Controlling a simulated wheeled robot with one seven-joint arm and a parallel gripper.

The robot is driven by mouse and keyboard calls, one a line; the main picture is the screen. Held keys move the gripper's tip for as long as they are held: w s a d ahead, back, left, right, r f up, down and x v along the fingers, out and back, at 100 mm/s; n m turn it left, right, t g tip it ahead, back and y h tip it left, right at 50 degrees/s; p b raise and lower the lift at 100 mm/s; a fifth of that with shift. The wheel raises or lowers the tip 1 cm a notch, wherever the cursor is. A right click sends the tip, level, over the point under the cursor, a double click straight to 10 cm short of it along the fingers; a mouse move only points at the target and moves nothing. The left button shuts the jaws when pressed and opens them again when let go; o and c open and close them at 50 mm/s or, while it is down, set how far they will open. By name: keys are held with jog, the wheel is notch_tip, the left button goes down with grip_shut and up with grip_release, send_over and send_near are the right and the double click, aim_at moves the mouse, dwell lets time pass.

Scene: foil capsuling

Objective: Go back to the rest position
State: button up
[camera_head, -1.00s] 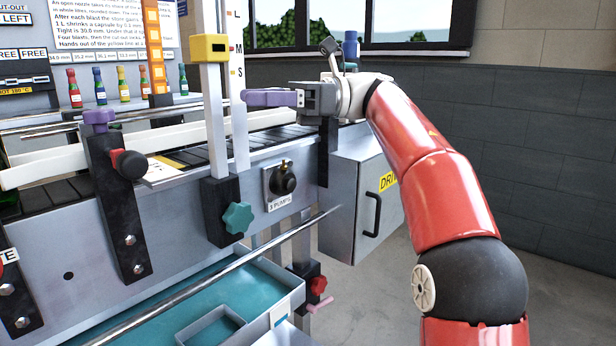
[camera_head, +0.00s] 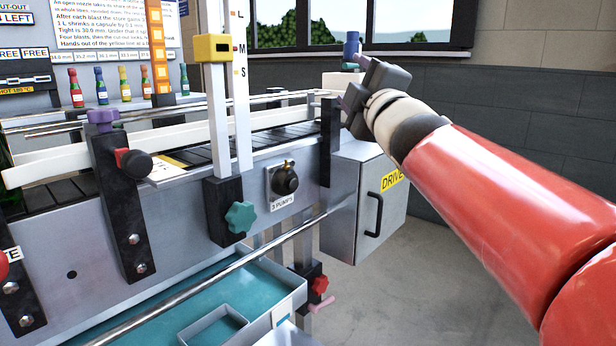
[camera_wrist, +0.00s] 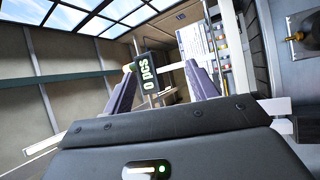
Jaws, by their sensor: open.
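My gripper (camera_wrist: 158,95) shows in the wrist view with its two purple fingers spread apart and nothing between them. In the head view, my grey gripper body (camera_head: 376,82) is at the upper right, over the grey drive box at the end of the machine. My red arm reaches in from the right edge.
The conveyor machine (camera_head: 180,218) fills the left, with a tall post carrying a yellow block (camera_head: 212,47). The drive cabinet (camera_head: 362,200) stands below my gripper. Small bottles (camera_head: 100,86) line the back. A teal drawer (camera_head: 260,285) juts out in front. Floor at right is clear.

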jog(key=s+d+f+m+g+h, duration=0.4)
jog(key=s+f+m, duration=0.25)
jog(key=f, duration=0.45)
jog(key=s+d+f+m+g+h, duration=0.4)
jog(key=f+m, duration=0.3)
jog(key=f, duration=0.4)
jog(key=s+f+m+g+y, duration=0.2)
jog(key=s+f+m+g, duration=0.3)
jog(key=s+f, duration=1.2)
jog(key=shift+s+a+g, duration=0.15)
jog(key=shift+a+g, duration=0.1)
jog(key=shift+g, duration=0.75)
